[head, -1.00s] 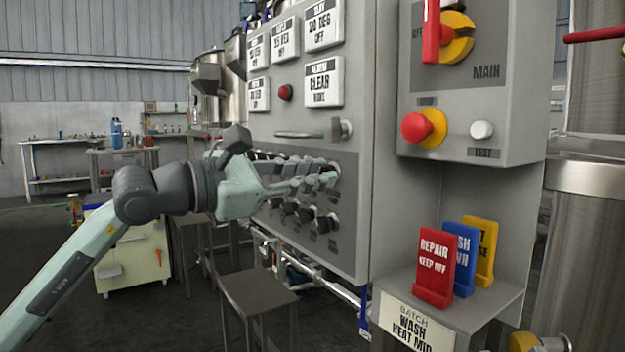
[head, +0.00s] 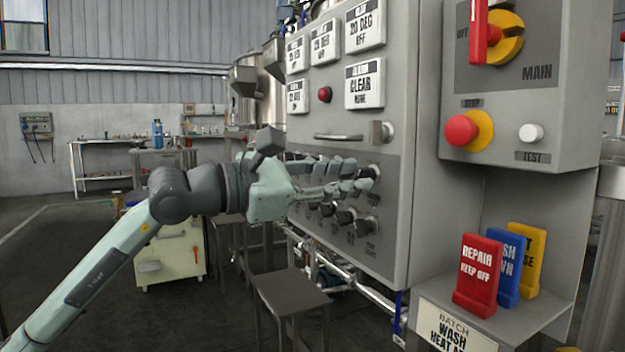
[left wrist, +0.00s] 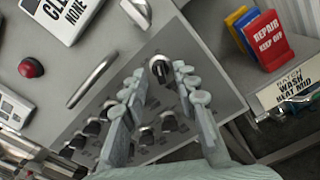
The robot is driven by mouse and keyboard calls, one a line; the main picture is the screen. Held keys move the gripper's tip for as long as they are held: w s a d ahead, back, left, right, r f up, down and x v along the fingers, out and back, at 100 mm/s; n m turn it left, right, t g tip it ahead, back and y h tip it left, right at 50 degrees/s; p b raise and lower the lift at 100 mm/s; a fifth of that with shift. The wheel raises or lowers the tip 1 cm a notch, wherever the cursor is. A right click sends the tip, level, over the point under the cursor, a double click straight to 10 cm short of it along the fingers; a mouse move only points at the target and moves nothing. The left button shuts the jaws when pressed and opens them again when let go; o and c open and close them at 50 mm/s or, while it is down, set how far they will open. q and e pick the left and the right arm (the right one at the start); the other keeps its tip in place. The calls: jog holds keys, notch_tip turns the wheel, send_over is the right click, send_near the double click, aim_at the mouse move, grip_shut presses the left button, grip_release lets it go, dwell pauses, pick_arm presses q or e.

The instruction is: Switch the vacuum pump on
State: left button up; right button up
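The grey control panel (head: 397,120) carries rows of dark rotary knobs on its lower part. My left gripper (head: 364,178) reaches in from the left, its fingers at the right end of the upper knob row. In the left wrist view, the fingers are spread, with one knob (left wrist: 160,68) showing between the fingertips. I cannot tell whether they touch it. More knobs (left wrist: 147,136) lie below and to the left. A lower-row knob (head: 366,226) shows under the gripper. The small knob labels are too blurred to read, so I cannot tell which is the vacuum pump's. My right gripper is not in view.
A horizontal handle (head: 338,136) and red button (head: 324,94) sit above the knobs. To the right are a red emergency button (head: 462,130), the main switch (head: 505,38) and a red repair sign (head: 478,272). A small table (head: 290,292) stands below the panel.

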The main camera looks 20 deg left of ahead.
pick_arm(q)
jog(key=v, duration=1)
jog(key=shift+s+a, duration=0.2)
jog(key=shift+s, duration=0.1)
